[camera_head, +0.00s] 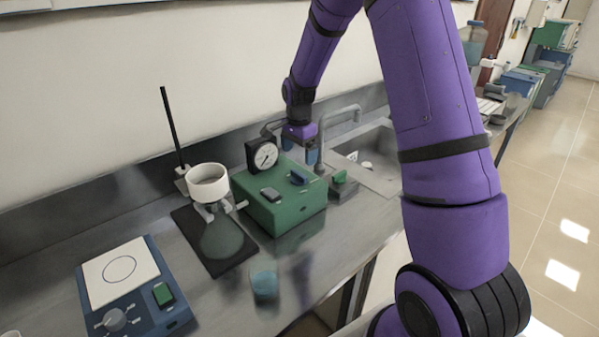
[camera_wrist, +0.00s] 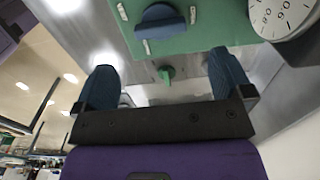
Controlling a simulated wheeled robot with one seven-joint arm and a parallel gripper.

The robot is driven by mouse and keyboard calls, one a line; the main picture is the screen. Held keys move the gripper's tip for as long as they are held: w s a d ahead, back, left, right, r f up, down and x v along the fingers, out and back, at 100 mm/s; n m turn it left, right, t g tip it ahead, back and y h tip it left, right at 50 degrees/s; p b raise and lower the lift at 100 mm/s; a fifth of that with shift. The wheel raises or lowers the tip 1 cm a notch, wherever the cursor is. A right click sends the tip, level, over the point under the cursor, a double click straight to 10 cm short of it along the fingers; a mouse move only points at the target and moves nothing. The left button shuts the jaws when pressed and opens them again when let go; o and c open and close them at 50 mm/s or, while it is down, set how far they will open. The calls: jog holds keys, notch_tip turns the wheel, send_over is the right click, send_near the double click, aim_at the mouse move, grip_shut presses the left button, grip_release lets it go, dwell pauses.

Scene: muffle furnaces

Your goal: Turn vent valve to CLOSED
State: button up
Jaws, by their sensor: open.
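A green box (camera_head: 280,203) with a round dial gauge (camera_head: 262,156) stands on the bench. My gripper (camera_head: 308,152) is behind the box, near the sink. In the wrist view my gripper (camera_wrist: 163,66) has its two blue fingers wide apart with nothing held between them.
The grey faucet (camera_head: 345,112) and sink (camera_head: 375,160) are close to my gripper. A flask with a white funnel (camera_head: 208,182) and a stand rod (camera_head: 172,125) are left of the box.

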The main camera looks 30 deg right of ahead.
aim_at(299, 173)
notch_tip(299, 173, down, 7)
jog(key=shift+f, duration=0.2)
dwell(0.3)
jog(key=c, duration=0.9)
